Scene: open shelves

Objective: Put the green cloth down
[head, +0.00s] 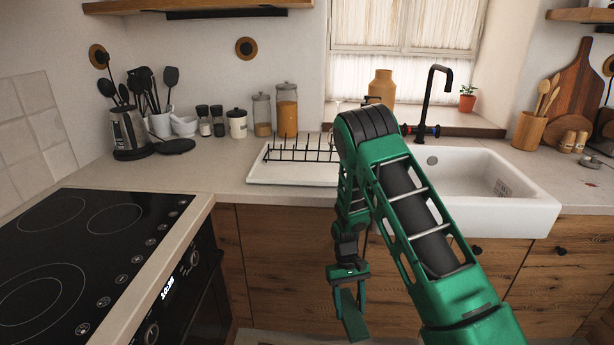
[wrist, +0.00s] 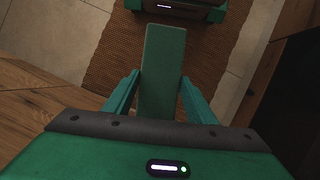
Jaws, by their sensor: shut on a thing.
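My gripper (head: 349,292) points down in front of the wooden cabinets, below counter height, and is shut on the green cloth (head: 352,319). The cloth looks like a flat, stiff green strip hanging below the fingers. In the wrist view the cloth (wrist: 163,62) stretches away between the two fingers of my gripper (wrist: 160,84), above the floor. The cloth's lower end in the head view overlaps the cabinet front and touches no surface that I can see.
A brown woven rug (wrist: 112,62) lies on the floor below. The stove (head: 75,250) stands at left. The counter (head: 215,180) has bare room left of the white drying rack tray (head: 290,172). A white sink (head: 490,210) is at right, under a black faucet (head: 430,100).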

